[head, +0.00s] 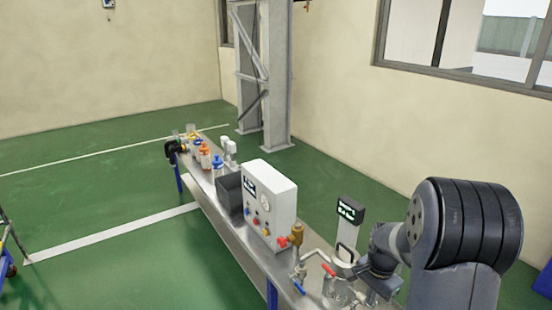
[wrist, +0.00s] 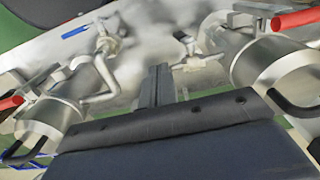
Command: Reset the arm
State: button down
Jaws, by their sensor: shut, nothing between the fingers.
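My gripper (wrist: 157,84) shows in the wrist view as narrow grey fingers shut together at the middle, with nothing between them. In the head view my arm reaches in from the right, and its dark end (head: 378,264) is over the near end of the steel bench (head: 236,226). Two metal vessels flank the gripper in the wrist view, one at the left (wrist: 48,124) and one at the right (wrist: 270,62). Whether the fingers touch any of the pipework cannot be told.
A white control box (head: 270,203) with a gauge and coloured buttons stands mid-bench. A small display (head: 350,211) stands beside my arm. Red handles (wrist: 292,19), a blue handle (wrist: 75,32) and silver piping (wrist: 104,76) crowd the gripper. The green floor left of the bench is mostly clear.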

notch_tip(320, 180, up, 9)
jog(key=p, duration=0.1)
jog(key=shift+f, duration=0.1)
dwell(0.5)
